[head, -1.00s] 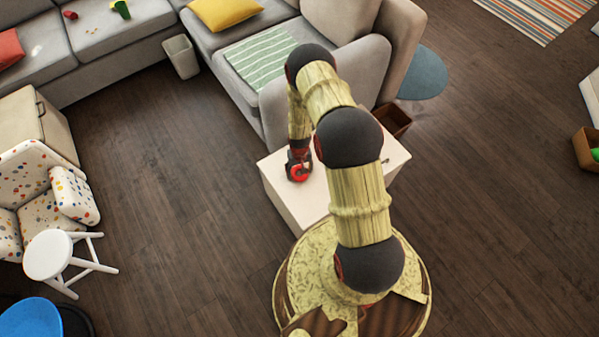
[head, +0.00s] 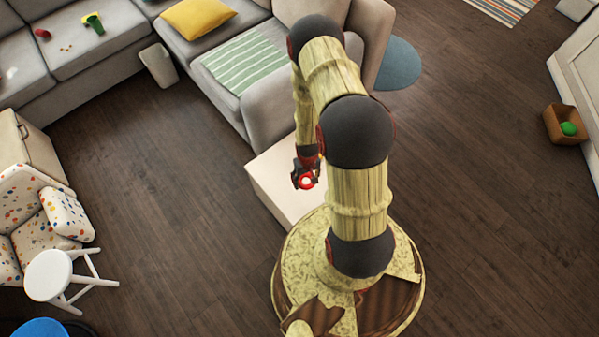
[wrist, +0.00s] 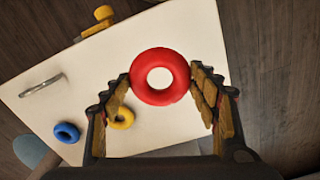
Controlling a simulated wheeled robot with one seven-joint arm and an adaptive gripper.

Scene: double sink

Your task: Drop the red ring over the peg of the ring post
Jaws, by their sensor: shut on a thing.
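My gripper (wrist: 160,80) is shut on the red ring (wrist: 160,98), gripping it by its sides between the fingertips. The ring's hole shows white tabletop through it. In the head view my gripper (head: 305,174) and the ring are small, in front of the white table (head: 278,192). In the wrist view a yellow piece with a rounded yellow top (wrist: 103,14) stands at the table's far edge. It may be the ring post, but I cannot make out its shape fully. In the head view my arm hides much of the table.
A blue ring (wrist: 66,133) and a yellow ring (wrist: 122,119) lie on the tabletop, along with a thin metallic bar-like piece (wrist: 42,86). A grey sofa (head: 268,105) stands right behind the table. Dark floor is free to the left. A brown box (head: 564,125) stands far right.

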